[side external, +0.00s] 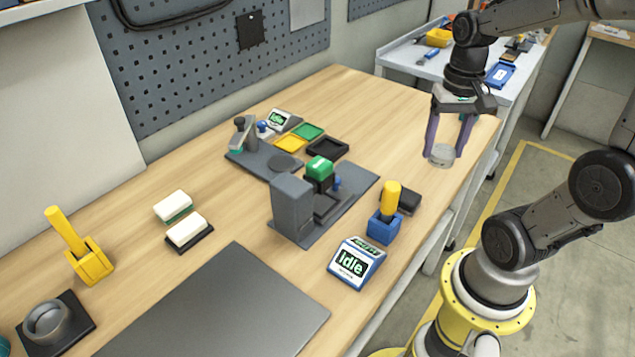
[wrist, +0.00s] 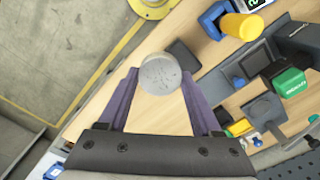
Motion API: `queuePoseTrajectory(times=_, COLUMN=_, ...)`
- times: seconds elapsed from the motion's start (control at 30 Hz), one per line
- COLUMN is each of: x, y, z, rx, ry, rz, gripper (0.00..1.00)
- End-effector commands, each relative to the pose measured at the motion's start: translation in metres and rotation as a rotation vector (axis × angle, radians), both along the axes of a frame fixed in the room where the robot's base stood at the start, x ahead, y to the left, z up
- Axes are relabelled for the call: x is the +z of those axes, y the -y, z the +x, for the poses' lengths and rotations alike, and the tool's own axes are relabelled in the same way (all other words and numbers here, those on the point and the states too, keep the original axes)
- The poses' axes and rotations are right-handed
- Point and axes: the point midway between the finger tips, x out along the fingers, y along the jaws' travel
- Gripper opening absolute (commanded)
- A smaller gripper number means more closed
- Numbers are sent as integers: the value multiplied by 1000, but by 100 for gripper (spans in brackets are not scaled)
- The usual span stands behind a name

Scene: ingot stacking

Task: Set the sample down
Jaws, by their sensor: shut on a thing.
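The sample is a round, light grey, speckled disc (side external: 440,154), seen face-on in the wrist view (wrist: 160,74). My gripper (side external: 443,149) has two purple fingers and is shut on the disc, one finger at each side. It holds the disc over the wooden table near its right edge; the exact height is hard to tell. In the wrist view the fingertips (wrist: 160,80) reach the disc's sides.
A press-like station with a green top (side external: 319,168) stands mid-table. Behind it are a grey station (side external: 262,160) and green, yellow and black trays (side external: 328,148). A blue holder with a yellow handle (side external: 390,197) and an "Idle" display (side external: 356,263) stand in front. Bare wood (side external: 375,110) lies behind.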

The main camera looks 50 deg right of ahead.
Motion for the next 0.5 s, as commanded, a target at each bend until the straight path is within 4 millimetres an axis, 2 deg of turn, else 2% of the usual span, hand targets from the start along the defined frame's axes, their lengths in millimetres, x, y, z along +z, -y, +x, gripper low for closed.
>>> queuePoseTrajectory(times=0.03, x=2, y=1, z=23, rx=49, ry=-3, rz=2, gripper=2)
queuePoseTrajectory(times=0.17, x=3, y=-5, z=80, rx=163, ry=-3, rz=2, gripper=2)
queuePoseTrajectory(times=0.27, x=0, y=-17, z=124, rx=250, ry=-3, rz=2, gripper=2)
queuePoseTrajectory(times=0.4, x=-10, y=-45, z=183, rx=369, ry=-4, rz=2, gripper=2)
queuePoseTrajectory(times=0.5, x=-20, y=-70, z=217, rx=444, ry=-4, rz=1, gripper=2)
